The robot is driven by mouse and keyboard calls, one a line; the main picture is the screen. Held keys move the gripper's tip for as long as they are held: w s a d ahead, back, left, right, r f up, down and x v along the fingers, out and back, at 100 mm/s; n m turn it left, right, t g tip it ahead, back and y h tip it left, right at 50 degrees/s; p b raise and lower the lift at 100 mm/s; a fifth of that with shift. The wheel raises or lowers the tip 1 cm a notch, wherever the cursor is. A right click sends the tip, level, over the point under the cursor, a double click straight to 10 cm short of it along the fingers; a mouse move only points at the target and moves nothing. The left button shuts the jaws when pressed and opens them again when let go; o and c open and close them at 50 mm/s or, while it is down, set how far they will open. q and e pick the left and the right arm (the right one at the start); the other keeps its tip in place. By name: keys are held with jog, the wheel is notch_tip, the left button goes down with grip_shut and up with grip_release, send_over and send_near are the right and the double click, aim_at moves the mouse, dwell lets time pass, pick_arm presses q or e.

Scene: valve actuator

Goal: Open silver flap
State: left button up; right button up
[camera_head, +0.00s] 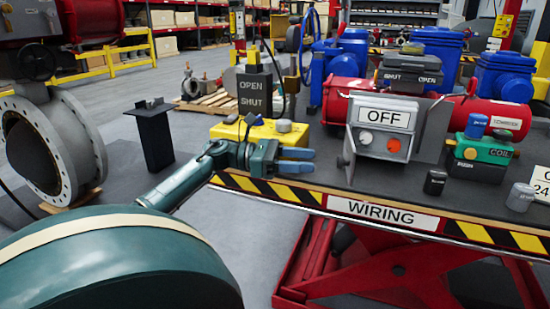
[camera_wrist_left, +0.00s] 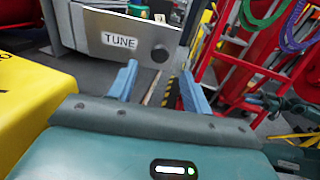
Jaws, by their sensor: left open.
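The silver box (camera_head: 382,145) stands on the dark bench and carries an OFF label, a red round part and a clear one on its front. In the left wrist view a silver flap-like panel (camera_wrist_left: 120,38) shows a TUNE label and a dark round knob (camera_wrist_left: 160,53). It seems to be the box's left side, which the head view shows only edge-on. My left gripper (camera_head: 312,161) is left of the box, its blue fingers pointing at it. In the wrist view the gripper (camera_wrist_left: 158,74) is open and empty, with its fingertips apart from the panel, below the knob. My right gripper is not in view.
A yellow block (camera_head: 260,131) with an OPEN/SHUT sign (camera_head: 253,95) stands close behind my left gripper. A green COIL unit (camera_head: 480,155) and dark and grey knobs stand right of the box. The bench's striped front edge (camera_head: 275,190) runs below the gripper.

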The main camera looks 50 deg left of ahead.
pick_arm(q)
jog(key=v, duration=0.7)
jog(key=shift+s+a, duration=0.15)
